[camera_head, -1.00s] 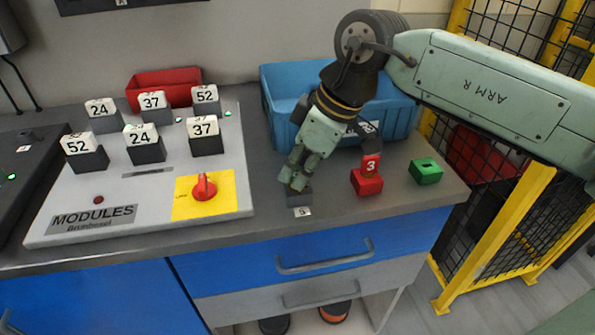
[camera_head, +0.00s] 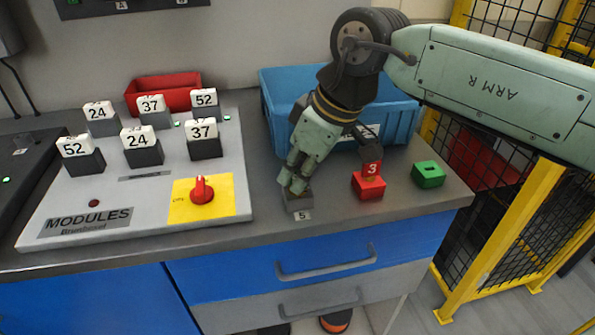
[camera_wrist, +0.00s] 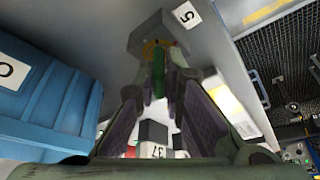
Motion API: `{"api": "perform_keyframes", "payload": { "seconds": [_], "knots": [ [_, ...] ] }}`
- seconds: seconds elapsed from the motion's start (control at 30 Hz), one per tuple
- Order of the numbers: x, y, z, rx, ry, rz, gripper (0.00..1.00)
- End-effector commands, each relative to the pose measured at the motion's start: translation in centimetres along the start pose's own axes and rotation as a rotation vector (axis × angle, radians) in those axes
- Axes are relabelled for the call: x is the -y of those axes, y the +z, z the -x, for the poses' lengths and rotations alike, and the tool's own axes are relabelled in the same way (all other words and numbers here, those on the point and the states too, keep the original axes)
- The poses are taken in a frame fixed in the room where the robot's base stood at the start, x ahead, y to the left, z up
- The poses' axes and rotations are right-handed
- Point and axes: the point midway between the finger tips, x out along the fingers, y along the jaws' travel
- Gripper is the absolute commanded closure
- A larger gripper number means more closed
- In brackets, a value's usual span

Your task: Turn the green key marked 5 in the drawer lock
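The lock block marked 5 (camera_head: 298,203) is grey and sits near the counter's front edge, above the blue drawer (camera_head: 330,255). In the wrist view, the lock block (camera_wrist: 150,32) has a yellowish ring on its face. The green key (camera_wrist: 160,84) stands at that ring, between my fingertips; its number is not visible. My gripper (camera_head: 295,186) points down at the lock, and in the wrist view its two fingers (camera_wrist: 160,78) close in on both sides of the key and appear to grip it. The key is hidden by my fingers in the head view.
To the right are a red block (camera_head: 368,187) with a red key marked 3 and a green block (camera_head: 428,175) with a slot. A blue bin (camera_head: 278,100) stands behind my gripper. The module panel (camera_head: 130,218) is left, with a red knob (camera_head: 202,192). A yellow-framed fence (camera_head: 490,245) is right.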

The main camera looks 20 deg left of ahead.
Motion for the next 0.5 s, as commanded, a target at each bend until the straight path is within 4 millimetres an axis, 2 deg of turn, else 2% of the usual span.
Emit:
{"api": "perform_keyframes", "payload": {
  "seconds": [0.3, 0.5],
  "knots": [
    [0.01, 0.04, -0.08, 0.001, -0.001, 0.000, 0.69],
    [-0.01, 0.01, -0.04, 0.000, 0.000, 0.001, 0.69]
  ]
}}
